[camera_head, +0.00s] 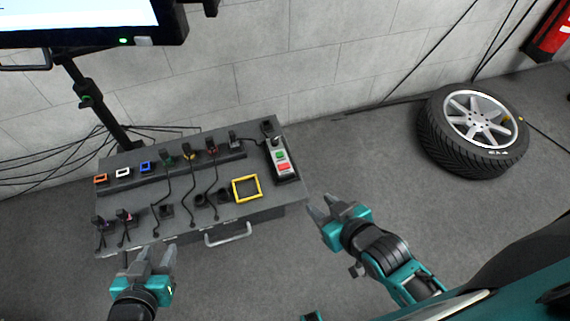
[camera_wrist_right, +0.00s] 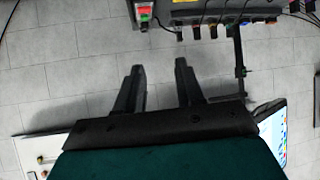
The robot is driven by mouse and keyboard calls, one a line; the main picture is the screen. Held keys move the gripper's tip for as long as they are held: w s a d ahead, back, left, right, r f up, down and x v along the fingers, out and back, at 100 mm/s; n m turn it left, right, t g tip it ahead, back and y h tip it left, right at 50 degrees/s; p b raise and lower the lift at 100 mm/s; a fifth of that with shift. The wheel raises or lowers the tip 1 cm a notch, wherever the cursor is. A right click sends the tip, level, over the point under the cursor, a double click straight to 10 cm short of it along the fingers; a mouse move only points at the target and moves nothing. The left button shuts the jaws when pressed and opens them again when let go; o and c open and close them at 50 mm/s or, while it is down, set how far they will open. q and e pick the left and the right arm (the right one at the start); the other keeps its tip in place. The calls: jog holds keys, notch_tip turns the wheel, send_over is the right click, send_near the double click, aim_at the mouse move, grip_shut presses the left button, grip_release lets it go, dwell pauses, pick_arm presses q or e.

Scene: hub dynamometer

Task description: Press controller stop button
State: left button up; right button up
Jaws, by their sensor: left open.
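The red button is the lower one in the head view. In the right wrist view the controller's red and green parts (camera_wrist_right: 144,13) show at the top edge. My right gripper (camera_head: 333,207) is open and empty, right of the cabinet and apart from the controller. Its two fingers (camera_wrist_right: 160,75) are spread in the wrist view. My left gripper (camera_head: 150,257) is open and empty in front of the cabinet.
A yellow square frame (camera_head: 246,188) and several cabled plugs lie on the cabinet. A drawer handle (camera_head: 228,236) sticks out in front. A monitor (camera_head: 90,22) stands at the back left. A wheel (camera_head: 475,128) lies on the floor at right. Floor between cabinet and wheel is clear.

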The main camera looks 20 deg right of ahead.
grip_shut()
dwell(1.4)
